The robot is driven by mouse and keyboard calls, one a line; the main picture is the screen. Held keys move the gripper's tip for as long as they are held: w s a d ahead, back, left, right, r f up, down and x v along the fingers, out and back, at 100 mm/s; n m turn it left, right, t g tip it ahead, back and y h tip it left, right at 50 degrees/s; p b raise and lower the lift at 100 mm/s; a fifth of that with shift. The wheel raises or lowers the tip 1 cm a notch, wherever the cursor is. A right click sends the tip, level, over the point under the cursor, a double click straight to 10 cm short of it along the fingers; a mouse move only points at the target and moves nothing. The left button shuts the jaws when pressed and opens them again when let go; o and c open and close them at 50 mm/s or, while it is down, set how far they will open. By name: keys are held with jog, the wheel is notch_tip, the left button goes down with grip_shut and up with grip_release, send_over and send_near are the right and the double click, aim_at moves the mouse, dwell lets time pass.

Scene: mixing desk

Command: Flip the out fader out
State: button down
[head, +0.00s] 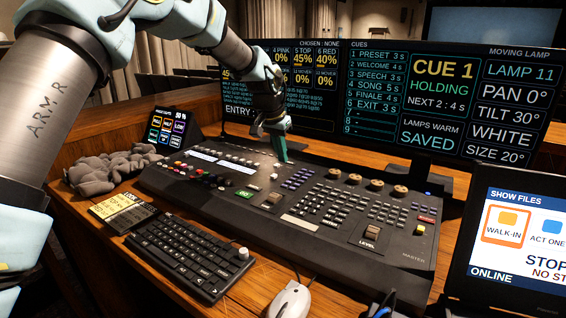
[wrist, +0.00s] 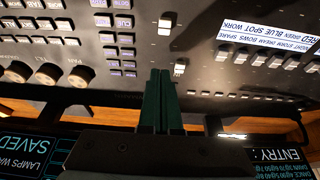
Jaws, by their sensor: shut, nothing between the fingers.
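The mixing desk (head: 330,215) is a long black console on the wooden table. Two pale fader caps stand near its middle; in the wrist view one cap (wrist: 165,25) is farther from my fingers, and the other cap (wrist: 179,68) is just right of their tips. I cannot read which one is the out fader. My gripper (head: 283,158) is over the far middle of the desk, pointing down, its green fingers shut and empty. It also shows in the wrist view (wrist: 161,72), tips beside the nearer cap, apparently not touching it.
Wide monitors (head: 440,100) stand close behind the desk. A keyboard (head: 190,255), a mouse (head: 290,300) and grey gloves (head: 110,170) lie in front and left. A small tablet (head: 168,130) stands at the left end. A show-files screen (head: 515,240) is at right. Knobs (head: 377,184) rise right of my gripper.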

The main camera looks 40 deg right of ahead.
aim_at(277, 177)
jog(key=b+v, duration=0.1)
jog(key=v, duration=0.6)
dwell(0.4)
jog(key=w+a+f+n+t+y+p, duration=0.1)
jog(key=w+a+n, duration=0.3)
jog(key=a, duration=0.9)
jog(key=w+a+f+n+y+p, duration=0.15)
jog(key=w+a, duration=0.45)
jog(key=a, duration=0.8)
jog(key=s+a+f+n, duration=0.1)
jog(key=s+a, duration=0.3)
jog(key=a, duration=0.5)
jog(key=s+a+f+n, duration=0.2)
jog(key=s+a+n, duration=0.2)
jog(key=a, duration=0.6)
jog(key=s+a+f+n, duration=0.2)
jog(key=s+a+n, duration=0.1)
jog(key=a, duration=0.6)
jog(key=shift+s+a+y+p, duration=0.35)
jog(key=shift+s+y, duration=0.05)
jog(key=shift+y, duration=0.05)
